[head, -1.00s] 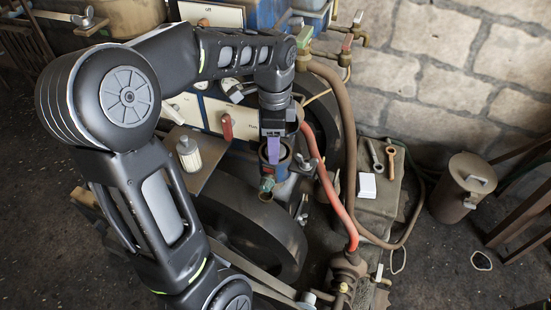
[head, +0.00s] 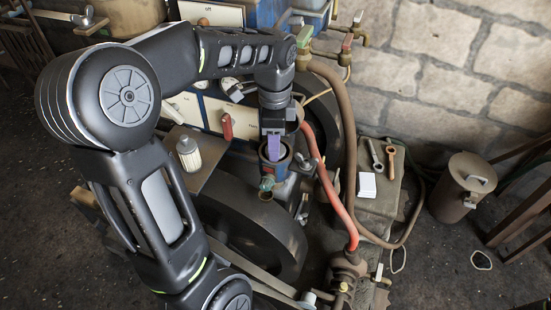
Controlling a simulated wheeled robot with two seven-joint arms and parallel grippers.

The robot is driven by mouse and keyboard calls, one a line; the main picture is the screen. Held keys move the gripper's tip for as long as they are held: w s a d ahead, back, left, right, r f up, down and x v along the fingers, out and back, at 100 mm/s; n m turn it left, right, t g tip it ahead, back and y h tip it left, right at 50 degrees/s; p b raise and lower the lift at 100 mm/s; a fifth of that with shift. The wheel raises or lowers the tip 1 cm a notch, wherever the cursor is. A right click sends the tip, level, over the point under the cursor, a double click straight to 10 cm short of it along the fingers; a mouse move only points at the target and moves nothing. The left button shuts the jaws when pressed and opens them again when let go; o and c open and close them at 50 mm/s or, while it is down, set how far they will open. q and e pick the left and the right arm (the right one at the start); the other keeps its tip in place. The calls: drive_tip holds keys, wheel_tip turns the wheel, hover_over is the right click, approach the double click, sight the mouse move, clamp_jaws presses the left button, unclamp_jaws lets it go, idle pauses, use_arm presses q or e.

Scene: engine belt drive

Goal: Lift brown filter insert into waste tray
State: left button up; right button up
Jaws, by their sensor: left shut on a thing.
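A clean white pleated filter (head: 188,154) stands upright on a flat metal shelf (head: 196,181) to the left, apart from the gripper. I cannot pick out the waste tray for certain. My right gripper is not in view.
A red hose (head: 320,178) and a brown pipe run close on the right of the housing. A large dark flywheel (head: 255,235) is below it. A grey box (head: 379,205) with wrenches and a brown canister (head: 464,188) stand right.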

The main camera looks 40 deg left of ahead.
use_arm(q)
clamp_jaws()
drive_tip(key=shift+r, duration=0.1)
drive_tip(key=shift+d+r+b, duration=0.1)
drive_tip(key=shift+b, duration=0.2)
drive_tip(key=shift+d+r, duration=0.1)
drive_tip(key=shift+r, duration=0.2)
wheel_tip(320, 180, up, 8)
drive_tip(key=shift+r, duration=0.2)
drive_tip(key=s+d+r+p, duration=0.1)
drive_tip(key=s+d, duration=0.2)
drive_tip(key=d, duration=0.6)
drive_tip(key=s+d+r+p, duration=0.1)
drive_tip(key=s+d, duration=0.3)
drive_tip(key=d, duration=0.5)
drive_tip(key=shift+s, duration=0.2)
